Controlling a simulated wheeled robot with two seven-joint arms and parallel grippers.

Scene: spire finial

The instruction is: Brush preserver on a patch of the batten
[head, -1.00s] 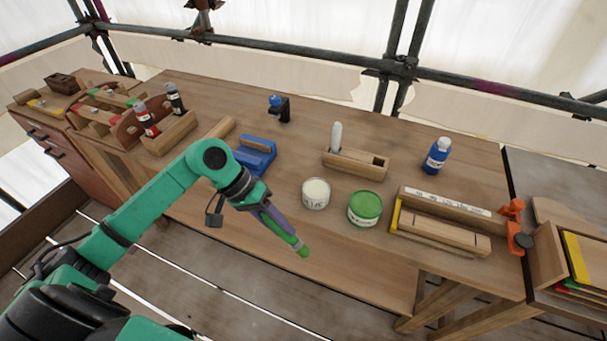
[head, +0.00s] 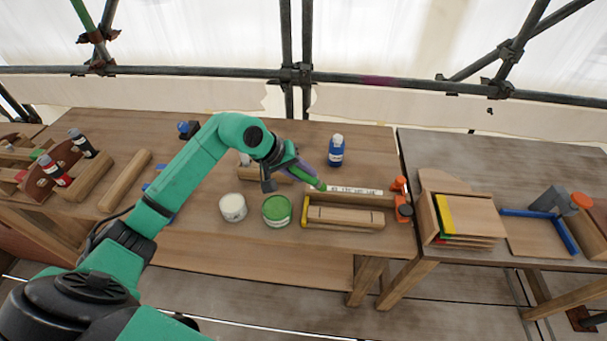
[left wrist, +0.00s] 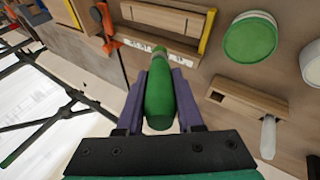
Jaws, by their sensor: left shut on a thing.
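My left gripper (head: 297,172) is shut on a green-handled brush (head: 318,184). The brush (left wrist: 160,95) lies between the purple fingers in the left wrist view (left wrist: 162,105). Its far end is over the left part of the long wooden batten (head: 352,199), by the white lettered strip (head: 358,190). I cannot tell whether the brush touches the wood. An open green tin (head: 277,210) and a white tin (head: 233,207) stand to the left of the batten. My right gripper is not in view.
An orange clamp (head: 402,205) is at the batten's right end. A blue bottle (head: 336,151) stands behind it. A wooden holder (left wrist: 255,100) with a pale upright piece is partly hidden by my arm in the head view. A rack of boards (head: 465,215) stands on the right table.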

